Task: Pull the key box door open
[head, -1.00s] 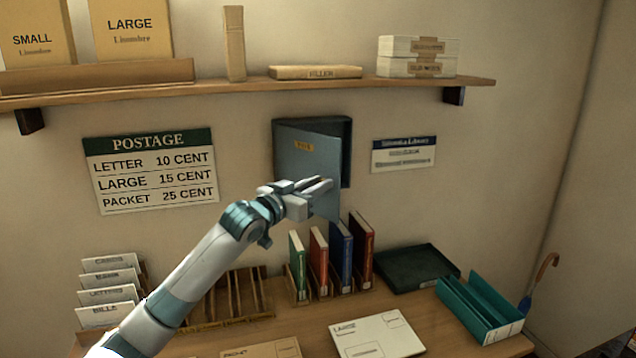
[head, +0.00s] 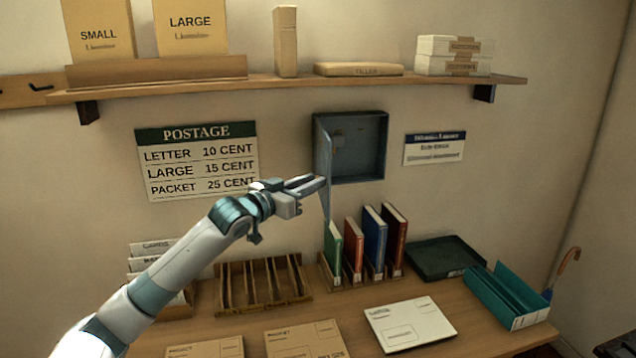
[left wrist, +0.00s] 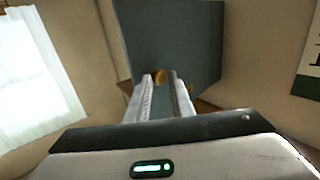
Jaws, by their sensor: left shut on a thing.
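The key box (head: 357,147) is a dark blue-grey box on the wall between the postage sign and a smaller sign. Its door (head: 325,170) is hinged on the left and stands well open, seen nearly edge-on in the head view. The inside shows, with small items on its back. My left gripper (head: 318,182) is at the door's free edge. In the left wrist view the door (left wrist: 170,40) fills the top middle, and my fingers are shut on its round brass knob (left wrist: 160,77). My right gripper is not in view.
Below the door stand several upright books (head: 375,240) in a wooden rack on the desk. A dark tray (head: 445,258) and a teal holder (head: 508,296) lie to the right. A shelf (head: 300,82) runs above the box.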

